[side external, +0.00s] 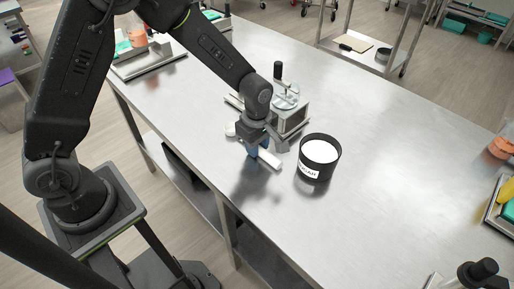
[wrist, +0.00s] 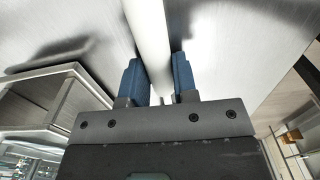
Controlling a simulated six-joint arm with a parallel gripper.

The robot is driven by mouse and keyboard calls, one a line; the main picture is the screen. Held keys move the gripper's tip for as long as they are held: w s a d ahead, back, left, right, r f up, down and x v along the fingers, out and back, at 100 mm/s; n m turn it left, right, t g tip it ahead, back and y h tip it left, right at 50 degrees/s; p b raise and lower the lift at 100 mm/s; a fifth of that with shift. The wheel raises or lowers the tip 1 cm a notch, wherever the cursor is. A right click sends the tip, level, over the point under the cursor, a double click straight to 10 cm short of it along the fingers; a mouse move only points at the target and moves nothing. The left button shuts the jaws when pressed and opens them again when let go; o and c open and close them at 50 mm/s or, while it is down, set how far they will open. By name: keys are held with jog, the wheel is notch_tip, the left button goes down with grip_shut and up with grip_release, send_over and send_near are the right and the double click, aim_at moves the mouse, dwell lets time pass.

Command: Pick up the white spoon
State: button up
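The white spoon (side external: 268,158) shows in the side external view near the front edge of the steel table, with one end sticking out past my gripper (side external: 252,149). In the wrist view its long white handle (wrist: 149,28) runs from the top edge down between the blue fingertips of my gripper (wrist: 160,78). My fingers and wrist hide the spoon's middle. I cannot tell whether the spoon touches the table.
A black tub (side external: 318,172) of white powder with a paper label stands just right of the spoon. A metal depositor (side external: 292,118) stands close behind my gripper. A tray with tools (side external: 150,60) is at the far left. The table's right middle (side external: 400,170) is clear.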

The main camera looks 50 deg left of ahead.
jog(key=c, duration=0.4)
jog(key=shift+c, duration=0.2)
jog(key=shift+r, duration=0.55)
jog(key=r, duration=0.2)
jog(key=a+r, duration=0.1)
jog(key=shift+s+a+r, duration=0.1)
jog(key=shift+r, duration=0.3)
jog(key=s+a+r, duration=0.3)
jog(key=a+r, duration=0.3)
jog(key=a, duration=0.4)
jog(key=o, duration=0.4)
jog(key=shift+c, duration=0.2)
grip_shut()
